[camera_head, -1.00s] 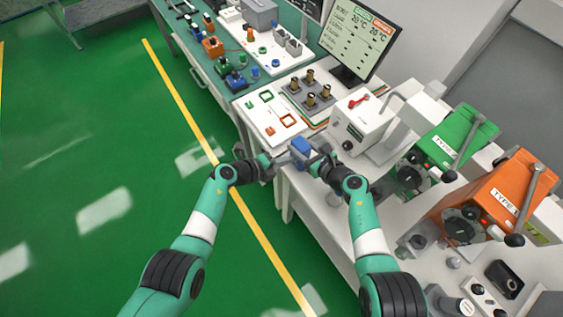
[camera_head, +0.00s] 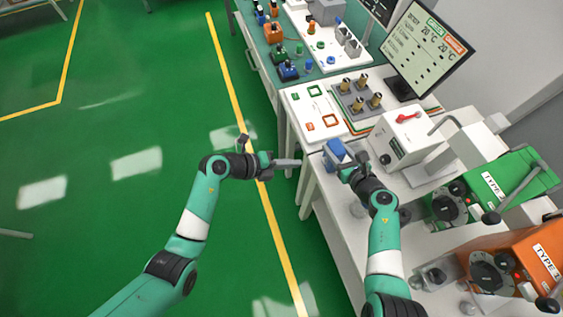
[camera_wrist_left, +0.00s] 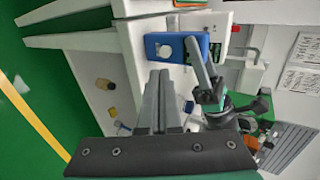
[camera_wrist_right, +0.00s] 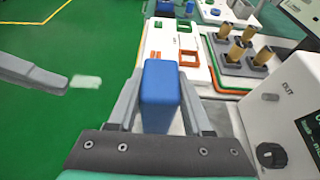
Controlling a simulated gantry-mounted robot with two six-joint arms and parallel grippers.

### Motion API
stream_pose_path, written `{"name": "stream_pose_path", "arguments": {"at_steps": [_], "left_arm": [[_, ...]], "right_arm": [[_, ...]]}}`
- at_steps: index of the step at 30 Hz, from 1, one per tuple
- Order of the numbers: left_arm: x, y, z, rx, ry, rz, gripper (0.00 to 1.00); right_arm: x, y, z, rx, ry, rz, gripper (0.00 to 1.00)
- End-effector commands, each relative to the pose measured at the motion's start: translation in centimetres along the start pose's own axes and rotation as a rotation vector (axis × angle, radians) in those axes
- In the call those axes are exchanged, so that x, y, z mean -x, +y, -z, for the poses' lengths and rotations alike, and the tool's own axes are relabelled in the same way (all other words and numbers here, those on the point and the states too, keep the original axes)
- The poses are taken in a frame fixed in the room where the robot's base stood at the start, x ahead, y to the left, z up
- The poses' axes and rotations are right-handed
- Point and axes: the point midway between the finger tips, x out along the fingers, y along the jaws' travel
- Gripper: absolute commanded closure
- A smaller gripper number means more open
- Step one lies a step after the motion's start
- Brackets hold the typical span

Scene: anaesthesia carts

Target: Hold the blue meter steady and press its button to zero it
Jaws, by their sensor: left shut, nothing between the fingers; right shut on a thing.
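The blue meter (camera_head: 337,153) is held at the near edge of the white bench. In the right wrist view the blue meter (camera_wrist_right: 160,95) stands between the fingers of my right gripper (camera_wrist_right: 160,112), which is shut on it.
A white box with a red switch (camera_head: 402,137) stands right of the meter. A rack of brass pieces (camera_head: 360,97) and a white board with coloured frames (camera_head: 312,108) lie behind. Green (camera_head: 490,188) and orange (camera_head: 515,262) machines stand at right. Left of the bench is open floor.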

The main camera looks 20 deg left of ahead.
Motion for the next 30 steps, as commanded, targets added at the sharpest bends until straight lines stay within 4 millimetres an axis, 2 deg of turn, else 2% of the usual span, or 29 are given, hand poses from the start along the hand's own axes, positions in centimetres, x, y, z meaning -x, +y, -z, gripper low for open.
{"name": "stream_pose_path", "arguments": {"at_steps": [3,8,26,27,30], "left_arm": [[2.2,0.0,-0.1,0.000,-0.003,0.001,1.00],[3.5,0.0,0.0,0.000,-0.001,0.000,1.00],[3.7,0.0,0.0,-0.001,0.000,0.000,1.00],[3.7,0.0,0.0,-0.001,0.000,0.000,1.00],[3.7,0.0,0.0,-0.001,0.000,0.000,1.00]], "right_arm": [[0.0,0.0,0.2,0.000,0.004,0.000,1.00],[0.0,0.0,0.2,0.000,0.004,0.001,1.00],[0.1,-0.1,0.2,0.001,0.004,0.003,1.00],[0.1,-0.1,0.2,0.001,0.004,0.003,0.43],[0.0,-0.1,0.2,0.001,0.003,0.003,0.25]]}}
